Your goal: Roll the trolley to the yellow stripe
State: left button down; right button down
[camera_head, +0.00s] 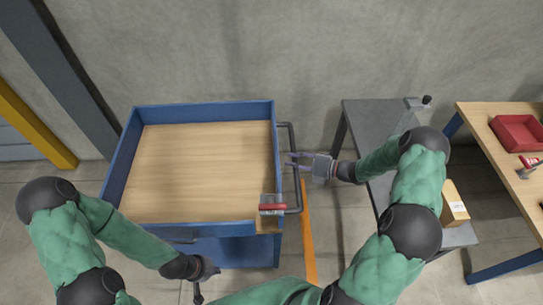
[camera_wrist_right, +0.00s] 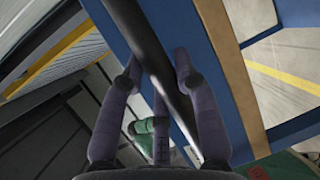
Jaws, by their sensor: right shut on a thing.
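The trolley (camera_head: 200,170) has a blue rim and a wooden top, and stands left of the middle in the head view. Its dark bar handle (camera_head: 291,190) runs along its right side. My right gripper (camera_head: 298,160) is shut on this handle; in the right wrist view the gripper's fingers (camera_wrist_right: 157,70) lie either side of the dark bar (camera_wrist_right: 148,45). The yellow stripe (camera_head: 309,235) lies on the floor just right of the trolley, partly hidden by my right arm. My left gripper (camera_head: 203,283) is low, at the trolley's near side; its fingers are too small to judge.
A red and grey item (camera_head: 272,207) sits at the trolley's near right corner. A grey table (camera_head: 375,112) stands right, with a cardboard box (camera_head: 455,205) near its front. Further right a wooden bench (camera_head: 500,150) holds a red bin (camera_head: 518,132). A yellow post (camera_head: 35,125) stands left.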

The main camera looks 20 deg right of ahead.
jog(key=s+d+b, duration=0.1)
jog(key=s+d, duration=0.2)
jog(key=d, duration=0.6)
jog(key=shift+d+b, duration=0.35)
jog(key=shift+d, duration=0.05)
jog(key=shift+f, duration=0.1)
jog(key=c, duration=0.9)
grip_release()
